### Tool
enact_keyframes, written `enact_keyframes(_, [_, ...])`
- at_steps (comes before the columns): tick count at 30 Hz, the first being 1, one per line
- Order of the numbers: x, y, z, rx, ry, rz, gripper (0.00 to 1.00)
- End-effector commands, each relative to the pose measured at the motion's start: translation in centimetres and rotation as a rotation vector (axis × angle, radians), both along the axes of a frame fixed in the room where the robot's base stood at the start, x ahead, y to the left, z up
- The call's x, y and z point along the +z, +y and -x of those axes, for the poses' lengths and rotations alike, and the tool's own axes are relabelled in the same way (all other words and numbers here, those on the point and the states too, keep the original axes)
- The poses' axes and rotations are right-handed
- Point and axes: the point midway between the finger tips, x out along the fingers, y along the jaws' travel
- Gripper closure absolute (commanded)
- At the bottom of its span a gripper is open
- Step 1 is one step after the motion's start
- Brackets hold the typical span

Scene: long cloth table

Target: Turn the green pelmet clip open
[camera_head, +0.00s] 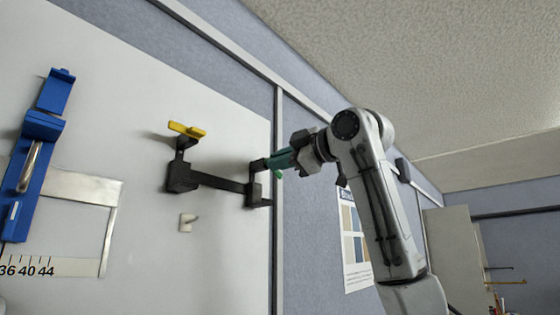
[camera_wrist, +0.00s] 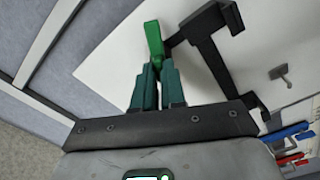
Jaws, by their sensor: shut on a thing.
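The green pelmet clip (camera_wrist: 154,40) shows in the wrist view, its lower end between my fingertips and its upper part standing clear above them. In the head view only a small bit of green (camera_head: 279,174) shows below my fingers. My gripper (camera_head: 277,162), with teal fingers, is shut on the clip; it also shows in the wrist view (camera_wrist: 156,72). The clip sits at the right end of a black bracket bar (camera_head: 222,182) on the white board. How the clip joins the bracket is partly hidden by my fingers.
A yellow clip (camera_head: 187,130) stands on the bracket's left end. Below it is a small white hook (camera_head: 187,222). A blue device (camera_head: 38,140) and a scale strip (camera_head: 50,267) are at the left. A poster (camera_head: 354,250) hangs on the wall behind my arm.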

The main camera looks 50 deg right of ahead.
Motion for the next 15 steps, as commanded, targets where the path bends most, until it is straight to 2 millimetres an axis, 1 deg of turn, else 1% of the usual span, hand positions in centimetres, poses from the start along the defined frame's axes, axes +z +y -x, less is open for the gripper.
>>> enact_keyframes(6, [0.04, 0.01, 0.06, 0.001, -0.006, 0.193, 1.0])
enact_keyframes(15, [0.06, 0.05, 0.02, 0.001, -0.013, 0.388, 1.0])
